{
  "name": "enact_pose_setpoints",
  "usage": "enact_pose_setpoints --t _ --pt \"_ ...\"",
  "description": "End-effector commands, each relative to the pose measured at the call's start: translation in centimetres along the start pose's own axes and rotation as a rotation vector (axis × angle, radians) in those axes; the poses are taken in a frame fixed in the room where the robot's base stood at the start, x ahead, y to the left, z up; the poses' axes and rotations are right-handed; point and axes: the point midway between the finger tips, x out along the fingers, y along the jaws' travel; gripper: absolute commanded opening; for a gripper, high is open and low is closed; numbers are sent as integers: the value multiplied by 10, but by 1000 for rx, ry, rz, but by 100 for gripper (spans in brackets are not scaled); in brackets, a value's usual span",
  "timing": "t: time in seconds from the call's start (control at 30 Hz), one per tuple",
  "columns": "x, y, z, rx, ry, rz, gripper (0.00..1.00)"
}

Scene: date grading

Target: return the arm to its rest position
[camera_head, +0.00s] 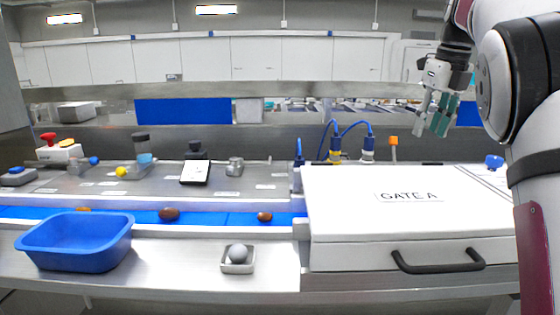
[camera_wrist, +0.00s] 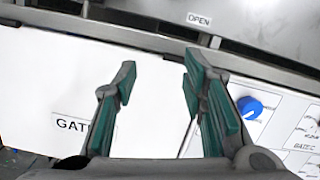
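My arm comes in at the right edge of the head view, and my gripper (camera_head: 436,126) hangs in the air above the back right of the white box marked GATE A (camera_head: 340,205). In the wrist view my gripper (camera_wrist: 158,85) has its two green-padded fingers well apart, with nothing between them. The white lid and part of its GATE label (camera_wrist: 80,128) show beneath and left of the fingers. My gripper touches nothing that I can see.
The box has a black handle (camera_head: 438,264) in front. A blue knob (camera_wrist: 249,107) stands right of the fingers. Left are a blue tub (camera_head: 76,243), a blue belt (camera_head: 230,219) with brown dates (camera_head: 169,214), and a small tray (camera_head: 238,268) holding a grey ball. Blue connectors (camera_head: 336,143) stand behind the box.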

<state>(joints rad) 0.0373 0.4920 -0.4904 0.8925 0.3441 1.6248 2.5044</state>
Motion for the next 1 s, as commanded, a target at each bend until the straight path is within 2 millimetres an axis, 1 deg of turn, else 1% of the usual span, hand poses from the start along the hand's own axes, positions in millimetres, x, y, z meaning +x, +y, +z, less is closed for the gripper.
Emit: enact_pose_setpoints --t 0.03,0.17,0.27,0.37,0.5,0.57,0.67,0.7,0.77,0.8,0.87,0.9,0.97,1.0 --pt "-5 3 -5 -38 -9 6 38" --pt "-13 10 -19 -173 -32 15 38" --pt "-20 19 -33 -307 -55 20 38" --pt "-28 33 -53 -489 -83 20 38" --pt "-34 62 -90 -836 -127 1 38" --pt "-34 77 -108 -994 -140 -14 38" --pt "-30 102 -138 -1264 -156 -48 38" --pt "-28 113 -150 -1374 -160 -64 38" --pt "-22 128 -170 -1541 -159 -91 38" --pt "-18 139 -183 -1653 -158 -112 38" --pt "-11 153 -203 -1823 -148 -146 38" --pt "-5 163 -217 -1937 -139 -168 38" --pt "5 177 -237 -2105 -118 -204 38" --pt "12 185 -250 -2211 -102 -227 38"
